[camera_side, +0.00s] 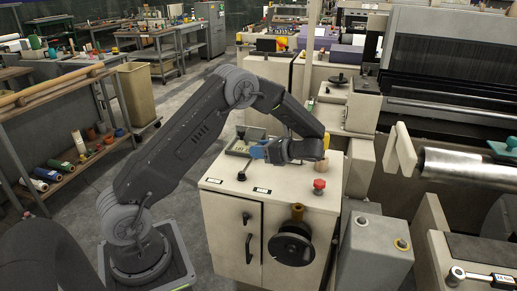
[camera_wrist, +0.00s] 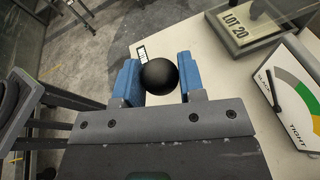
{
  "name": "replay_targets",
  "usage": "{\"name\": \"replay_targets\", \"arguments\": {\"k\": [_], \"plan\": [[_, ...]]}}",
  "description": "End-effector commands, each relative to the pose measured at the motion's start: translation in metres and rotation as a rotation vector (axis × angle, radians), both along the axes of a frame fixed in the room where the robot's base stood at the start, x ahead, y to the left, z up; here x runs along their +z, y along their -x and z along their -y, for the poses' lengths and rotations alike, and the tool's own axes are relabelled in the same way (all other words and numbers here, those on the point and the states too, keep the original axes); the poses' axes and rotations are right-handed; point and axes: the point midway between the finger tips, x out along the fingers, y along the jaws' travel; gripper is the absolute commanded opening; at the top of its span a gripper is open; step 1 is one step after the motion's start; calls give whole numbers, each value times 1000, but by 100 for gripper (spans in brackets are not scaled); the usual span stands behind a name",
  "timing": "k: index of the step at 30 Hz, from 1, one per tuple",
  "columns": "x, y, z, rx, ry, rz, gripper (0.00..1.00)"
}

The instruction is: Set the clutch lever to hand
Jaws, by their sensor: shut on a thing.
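The clutch lever shows in the side view as a thin rod rising from a dark base (camera_side: 241,176) on the cream cabinet top, leaning up to the right toward my gripper. Its round black knob (camera_wrist: 159,76) sits between the blue fingers of my gripper (camera_wrist: 158,80) in the wrist view. My gripper (camera_side: 258,152) is shut on the knob, above the cabinet top, and mostly hides it in the side view. Two small labels lie on the cabinet top, a left one (camera_side: 214,181) and a right one (camera_side: 262,190). I cannot read their words.
A red knob (camera_side: 319,186) and a handwheel (camera_side: 291,249) are at the cabinet's right and front. A "LOT 20" tray (camera_wrist: 245,25) and a slack-to-tight gauge (camera_wrist: 294,92) stand close beside my gripper. Loom machinery fills the right; open floor lies left.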

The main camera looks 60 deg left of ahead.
Motion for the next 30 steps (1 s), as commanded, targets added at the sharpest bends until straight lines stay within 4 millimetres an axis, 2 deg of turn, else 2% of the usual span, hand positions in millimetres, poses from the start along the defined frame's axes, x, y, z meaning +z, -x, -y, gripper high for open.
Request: {"name": "replay_targets", "arguments": {"k": [8, 9, 16, 25, 30], "plan": [[-2, -2, 0, -7, 5, 8, 0], [-2, -2, 0, -7, 5, 8, 40], [-1, -1, 0, -5, 3, 5, 61], [0, -3, 3, -4, 2, 4, 61], [6, -15, 22, -7, 3, 5, 61]]}}
